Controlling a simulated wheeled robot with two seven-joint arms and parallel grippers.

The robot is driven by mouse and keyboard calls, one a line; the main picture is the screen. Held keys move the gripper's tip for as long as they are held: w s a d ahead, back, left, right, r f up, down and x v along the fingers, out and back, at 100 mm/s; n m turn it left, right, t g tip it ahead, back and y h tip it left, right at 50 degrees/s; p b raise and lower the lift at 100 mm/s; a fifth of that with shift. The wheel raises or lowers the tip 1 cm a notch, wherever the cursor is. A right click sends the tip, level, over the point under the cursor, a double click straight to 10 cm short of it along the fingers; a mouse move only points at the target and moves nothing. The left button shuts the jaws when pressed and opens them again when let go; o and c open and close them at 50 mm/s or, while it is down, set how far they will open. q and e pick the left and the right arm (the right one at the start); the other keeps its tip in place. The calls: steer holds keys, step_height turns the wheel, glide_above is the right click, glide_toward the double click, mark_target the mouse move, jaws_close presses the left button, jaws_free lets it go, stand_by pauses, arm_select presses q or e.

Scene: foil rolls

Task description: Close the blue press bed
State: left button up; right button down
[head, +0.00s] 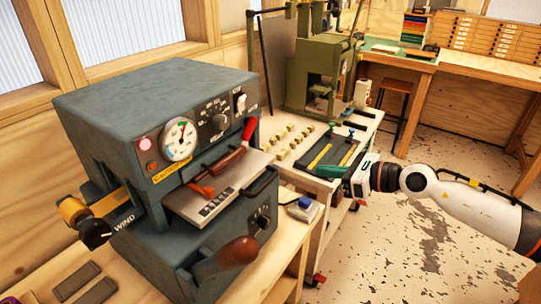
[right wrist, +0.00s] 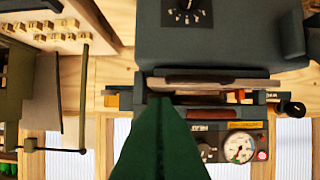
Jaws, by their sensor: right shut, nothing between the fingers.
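The blue-grey press (head: 150,110) stands on the wooden bench at left in the head view. Its bed (head: 215,195), a pale metal plate, sticks out of the front slot. My right gripper (head: 352,178) is shut and empty, to the right of the press and apart from the bed. In the right wrist view its green fingers (right wrist: 160,140) are together, and the press dial (right wrist: 238,147) appears upside down. My left gripper is not in view.
A white-legged cart (head: 322,185) with a dark tray and several brass pieces stands right of the press. A green machine (head: 318,75) is behind it. A wooden knob (head: 238,251) juts from the press's lower front. Open floor (head: 430,240) lies at right.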

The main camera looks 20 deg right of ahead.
steer(key=w+a+p, duration=0.2)
steer(key=p, duration=0.3)
glide_toward(256, 155)
steer(key=shift+w+a+f, duration=0.1)
steer(key=shift+a+f, duration=0.05)
steer(key=shift+f, duration=0.8)
arm_select(q)
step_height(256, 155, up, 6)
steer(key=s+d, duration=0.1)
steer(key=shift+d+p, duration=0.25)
steer(key=shift+p, duration=0.1)
arm_select(e)
steer(key=shift+w+a+f, duration=0.2)
steer(key=shift+w+a, duration=0.15)
steer(key=shift+w, duration=0.15)
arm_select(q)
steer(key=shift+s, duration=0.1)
arm_select(e)
steer(key=w+a, duration=0.2)
steer(key=w, duration=0.1)
steer(key=shift+w+a+r, duration=0.1)
steer(key=shift+w+a, duration=0.1)
steer(key=shift+a, duration=0.15)
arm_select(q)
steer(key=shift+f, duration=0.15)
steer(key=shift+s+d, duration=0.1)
